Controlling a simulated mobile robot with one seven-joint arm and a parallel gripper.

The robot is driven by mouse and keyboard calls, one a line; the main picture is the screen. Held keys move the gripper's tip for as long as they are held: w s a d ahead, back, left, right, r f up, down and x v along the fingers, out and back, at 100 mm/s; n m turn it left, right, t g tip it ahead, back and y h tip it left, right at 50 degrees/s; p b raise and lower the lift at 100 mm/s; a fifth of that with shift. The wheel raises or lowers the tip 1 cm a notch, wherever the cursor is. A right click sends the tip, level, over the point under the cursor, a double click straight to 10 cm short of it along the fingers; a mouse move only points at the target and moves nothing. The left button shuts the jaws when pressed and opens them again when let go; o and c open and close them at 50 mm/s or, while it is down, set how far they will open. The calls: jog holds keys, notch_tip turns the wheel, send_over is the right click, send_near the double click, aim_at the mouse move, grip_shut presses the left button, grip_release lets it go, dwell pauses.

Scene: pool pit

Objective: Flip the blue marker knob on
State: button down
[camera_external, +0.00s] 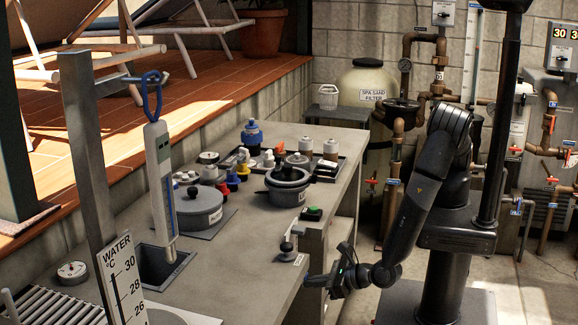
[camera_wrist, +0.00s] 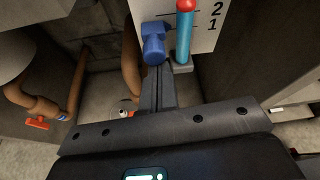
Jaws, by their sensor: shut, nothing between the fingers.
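A blue knob (camera_wrist: 153,42) stands out from a white plate (camera_wrist: 207,30) marked 2 and 1, in the wrist view. My gripper (camera_wrist: 157,70) is shut and empty. Its fingertips are right at the lower end of the knob and overlap it in the picture; I cannot tell whether they touch. In the external view my gripper (camera_external: 312,281) is low beside the front edge of the counter, at the end of my lowered arm. I cannot make out the blue knob there.
A blue rod with a red top (camera_wrist: 185,35) stands just right of the knob. A brown pipe with a red valve handle (camera_wrist: 37,123) is at left. The grey counter (camera_external: 245,265) carries pots and bottles. A small black-knobbed lever (camera_external: 288,246) is at its edge near my gripper.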

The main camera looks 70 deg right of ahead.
notch_tip(320, 180, up, 9)
dwell(0.6)
jog(key=shift+r, duration=0.15)
notch_tip(320, 180, down, 4)
jog(key=f, duration=0.1)
jog(key=v, duration=1)
jog(key=shift+d+r, duration=0.3)
jog(key=shift+d, duration=0.05)
jog(key=shift+s, duration=0.1)
